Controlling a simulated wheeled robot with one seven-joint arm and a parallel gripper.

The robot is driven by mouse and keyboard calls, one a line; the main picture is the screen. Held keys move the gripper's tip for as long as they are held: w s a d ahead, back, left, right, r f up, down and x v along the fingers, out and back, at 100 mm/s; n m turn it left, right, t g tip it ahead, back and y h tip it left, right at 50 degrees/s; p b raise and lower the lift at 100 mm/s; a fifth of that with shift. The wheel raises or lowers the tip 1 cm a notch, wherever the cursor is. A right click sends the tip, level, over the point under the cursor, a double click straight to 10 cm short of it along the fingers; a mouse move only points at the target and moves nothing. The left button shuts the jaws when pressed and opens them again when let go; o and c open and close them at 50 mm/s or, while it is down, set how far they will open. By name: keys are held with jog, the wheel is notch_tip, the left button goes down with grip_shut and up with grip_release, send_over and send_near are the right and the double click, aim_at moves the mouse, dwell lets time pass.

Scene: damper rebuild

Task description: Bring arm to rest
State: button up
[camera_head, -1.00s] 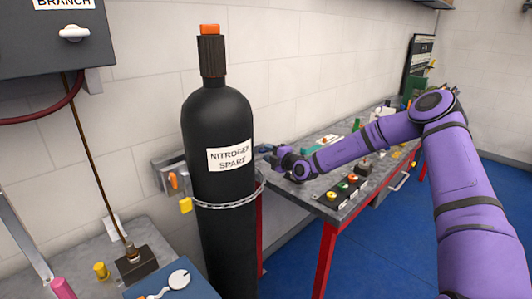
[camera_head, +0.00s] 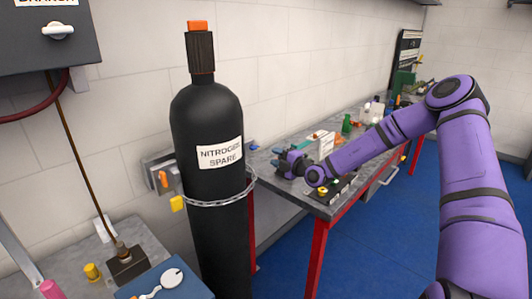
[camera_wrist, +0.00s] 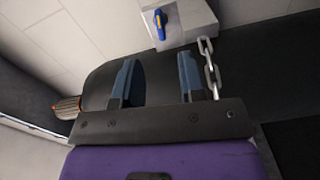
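My purple arm reaches from the right side of the head view over the workbench. My gripper (camera_head: 277,160) is at its end, small in that view, just right of the black nitrogen cylinder (camera_head: 208,110) and over the near end of the bench. In the wrist view my gripper (camera_wrist: 158,62) shows two blue fingers set wide apart with nothing between them. The cylinder (camera_wrist: 95,75) lies behind the fingers in that view, and I see no contact.
A chain (camera_head: 220,200) runs around the cylinder. The metal workbench (camera_head: 325,208) with red legs carries blocks, bottles and small parts. A grey bench (camera_head: 65,258) with a blue tray stands at lower left. Blue floor (camera_head: 375,250) is open at the right.

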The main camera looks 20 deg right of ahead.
jog(key=s+a+r+n+g+y, duration=0.4)
jog(key=s+a+r+n+g, duration=0.75)
jog(key=n, duration=1.05)
jog(key=s+r+n+g+h, duration=0.2)
jog(key=s+r+n+h, duration=0.3)
jog(key=s+n, duration=0.85)
jog(key=s+d+r+n+t+h, duration=0.1)
jog(key=s+d+r+n+h, duration=0.1)
jog(key=s, duration=0.6)
jog(key=s+d+r+n+t+h, duration=0.1)
jog(key=s+d+r+n+h, duration=0.2)
jog(key=s+d+n, duration=0.3)
jog(key=s+d+r+n+t+h, duration=0.1)
jog(key=s+d+r+n+h, duration=0.2)
jog(key=s, duration=0.6)
notch_tip(320, 180, up, 2)
jog(key=d+n, duration=0.1)
jog(key=n, duration=0.2)
jog(key=shift+s+d, duration=0.4)
jog(key=shift+r, duration=0.1)
